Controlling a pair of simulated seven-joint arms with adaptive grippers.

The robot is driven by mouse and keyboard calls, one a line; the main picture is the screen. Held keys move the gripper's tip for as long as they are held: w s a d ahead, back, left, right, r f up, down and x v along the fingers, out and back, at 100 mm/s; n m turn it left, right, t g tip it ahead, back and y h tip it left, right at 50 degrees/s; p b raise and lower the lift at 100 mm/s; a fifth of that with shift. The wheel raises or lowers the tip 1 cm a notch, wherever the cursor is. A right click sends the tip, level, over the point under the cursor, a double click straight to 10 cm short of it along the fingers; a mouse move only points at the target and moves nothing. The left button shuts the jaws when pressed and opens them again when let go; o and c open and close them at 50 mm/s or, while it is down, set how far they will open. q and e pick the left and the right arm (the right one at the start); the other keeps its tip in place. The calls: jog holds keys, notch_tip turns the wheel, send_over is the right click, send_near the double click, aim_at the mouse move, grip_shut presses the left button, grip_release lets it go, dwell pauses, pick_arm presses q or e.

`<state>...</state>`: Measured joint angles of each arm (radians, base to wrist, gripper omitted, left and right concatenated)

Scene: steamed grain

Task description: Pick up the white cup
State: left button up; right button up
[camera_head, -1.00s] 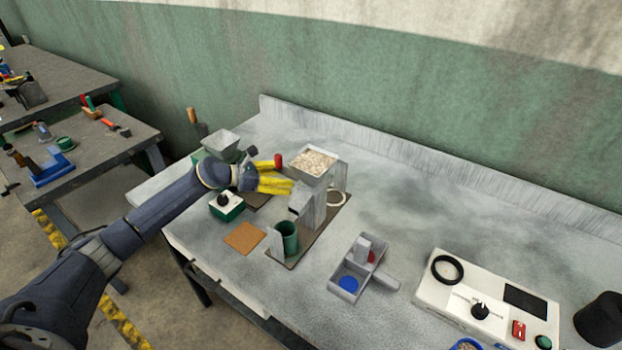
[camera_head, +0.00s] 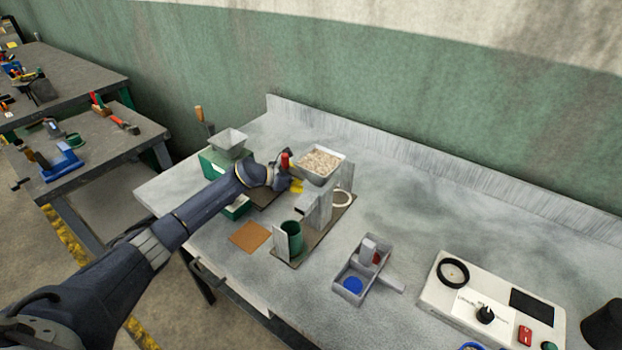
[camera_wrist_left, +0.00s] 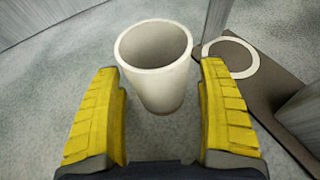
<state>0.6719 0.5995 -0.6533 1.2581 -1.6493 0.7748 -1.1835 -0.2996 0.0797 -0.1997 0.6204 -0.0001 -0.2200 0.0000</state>
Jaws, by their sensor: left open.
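The white cup (camera_wrist_left: 155,65) stands upright and empty on the grey bench in the left wrist view. My left gripper (camera_wrist_left: 160,70) is open, its yellow fingers on either side of the cup's near part, with gaps visible on both sides. In the head view, the left gripper (camera_head: 297,186) reaches behind the grain machine, and its fingers are mostly hidden. The cup cannot be seen there. My right gripper is in neither view.
The grain machine's hopper (camera_head: 320,162) is close to my gripper. A white ring (camera_wrist_left: 231,57) lies on the dark board (camera_wrist_left: 262,98) right of the cup. A green cup (camera_head: 291,238), a grey divided tray (camera_head: 348,296) and a control box (camera_head: 437,296) stand nearer the front.

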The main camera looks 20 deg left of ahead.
pick_arm(q)
jog(key=shift+c, duration=0.3)
jog(key=c, duration=1.2)
